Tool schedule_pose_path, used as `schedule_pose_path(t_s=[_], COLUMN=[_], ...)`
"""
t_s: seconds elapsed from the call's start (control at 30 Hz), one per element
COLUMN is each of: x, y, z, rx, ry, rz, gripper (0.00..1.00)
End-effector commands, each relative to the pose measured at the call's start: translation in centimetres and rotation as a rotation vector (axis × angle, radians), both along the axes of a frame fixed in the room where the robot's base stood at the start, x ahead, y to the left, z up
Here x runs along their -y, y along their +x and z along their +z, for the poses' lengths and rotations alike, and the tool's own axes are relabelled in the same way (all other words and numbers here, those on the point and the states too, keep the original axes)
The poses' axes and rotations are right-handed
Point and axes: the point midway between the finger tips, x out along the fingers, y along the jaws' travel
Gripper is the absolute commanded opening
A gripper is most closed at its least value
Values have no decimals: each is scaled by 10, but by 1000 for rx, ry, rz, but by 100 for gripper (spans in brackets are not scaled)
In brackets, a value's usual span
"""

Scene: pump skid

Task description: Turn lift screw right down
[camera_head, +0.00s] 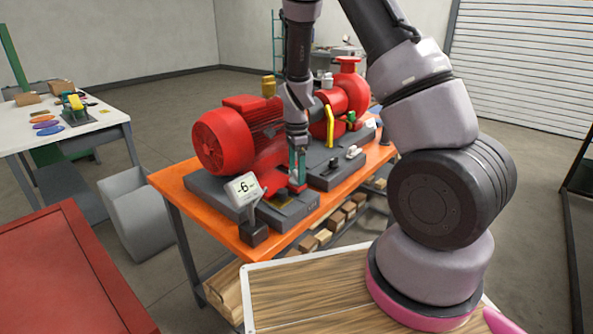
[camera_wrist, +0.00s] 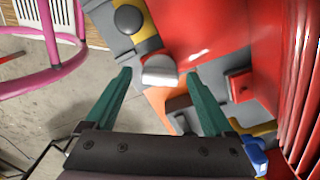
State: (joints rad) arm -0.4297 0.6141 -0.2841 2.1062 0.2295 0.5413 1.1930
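My gripper (camera_head: 297,168) points down at the front of the pump skid, close to the red motor (camera_head: 225,140). In the wrist view its two teal fingers (camera_wrist: 158,76) are apart. A pale grey rounded piece (camera_wrist: 160,68) shows between and beyond the fingertips, beside the motor's red body (camera_wrist: 205,30); I cannot tell whether it is the lift screw or whether the fingers touch it. In the head view the gripper and arm hide this spot. A small red block (camera_head: 297,186) shows just below the fingers.
A display (camera_head: 243,189) reading about -6 stands at the orange bench's (camera_head: 180,180) front left. A red pump (camera_head: 345,95) with a yellow guard (camera_head: 329,126) is behind my arm. A grey bin (camera_head: 138,215) and a red surface (camera_head: 60,270) are at the left.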

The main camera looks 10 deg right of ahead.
Motion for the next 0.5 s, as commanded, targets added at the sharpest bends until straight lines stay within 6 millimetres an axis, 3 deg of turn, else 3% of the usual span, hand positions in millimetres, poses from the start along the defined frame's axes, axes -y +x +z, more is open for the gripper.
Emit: schedule_pose_path(t_s=[0.03, 0.2, 0.23, 0.5], x=[0, 0, 0, 0], y=[0, 0, 0, 0], z=[0, 0, 0, 0], rx=[0, 0, 0, 0], ry=[0, 0, 0, 0], rz=[0, 0, 0, 30], gripper=[72, 7, 2, 2])
